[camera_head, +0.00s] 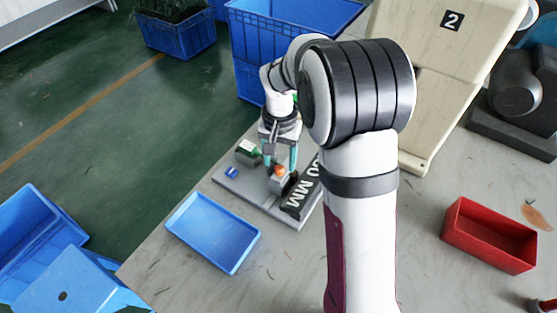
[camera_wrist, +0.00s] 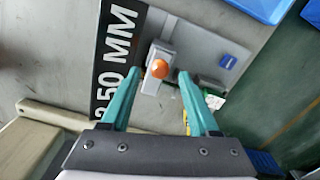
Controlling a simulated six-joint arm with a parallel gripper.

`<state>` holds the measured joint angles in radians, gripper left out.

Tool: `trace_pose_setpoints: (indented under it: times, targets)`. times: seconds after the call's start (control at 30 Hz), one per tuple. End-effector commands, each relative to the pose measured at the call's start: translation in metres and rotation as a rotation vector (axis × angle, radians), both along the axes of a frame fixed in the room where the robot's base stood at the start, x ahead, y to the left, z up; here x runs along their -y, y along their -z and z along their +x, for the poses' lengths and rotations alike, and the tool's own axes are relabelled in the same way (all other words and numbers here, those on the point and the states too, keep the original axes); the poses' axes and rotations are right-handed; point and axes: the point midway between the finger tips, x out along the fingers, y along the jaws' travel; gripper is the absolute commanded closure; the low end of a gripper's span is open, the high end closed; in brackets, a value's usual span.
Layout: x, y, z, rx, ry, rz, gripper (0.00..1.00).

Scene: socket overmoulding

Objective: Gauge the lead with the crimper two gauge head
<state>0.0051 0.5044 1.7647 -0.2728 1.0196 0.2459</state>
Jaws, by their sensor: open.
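A grey gauge plate (camera_head: 227,183) lies on the bench with a black label (camera_head: 302,190) ending in "50 MM". An orange knob (camera_head: 279,170) stands on a grey block on this plate; the knob also shows in the wrist view (camera_wrist: 159,68). My gripper (camera_head: 281,158) is open, its teal fingers pointing down over the plate. In the wrist view my gripper's fingertips (camera_wrist: 160,70) lie on either side of the knob, with gaps showing; I cannot tell their height above it. A beige machine marked 2 (camera_head: 430,50) stands behind. I cannot make out a lead.
The plate also carries a small blue piece (camera_head: 231,172) and a green-and-white piece (camera_head: 248,148). A blue tray (camera_head: 213,232) lies in front, and a red bin (camera_head: 490,236) stands at right. Blue crates (camera_head: 285,25) stand beyond the bench. My arm hides the bench's middle.

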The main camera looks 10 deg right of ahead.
Motion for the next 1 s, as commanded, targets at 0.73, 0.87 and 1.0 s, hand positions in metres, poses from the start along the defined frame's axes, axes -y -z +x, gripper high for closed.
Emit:
trace_pose_setpoints:
  times: [0.73, 0.87, 1.0]
  targets:
    - [0.0, 0.026, 0.0, 0.0, 0.0, 0.0, 0.82]
    - [0.0, 0.026, 0.0, 0.0, 0.0, 0.0, 1.0]
    - [0.0, 0.026, 0.0, 0.0, 0.0, 0.0, 1.0]
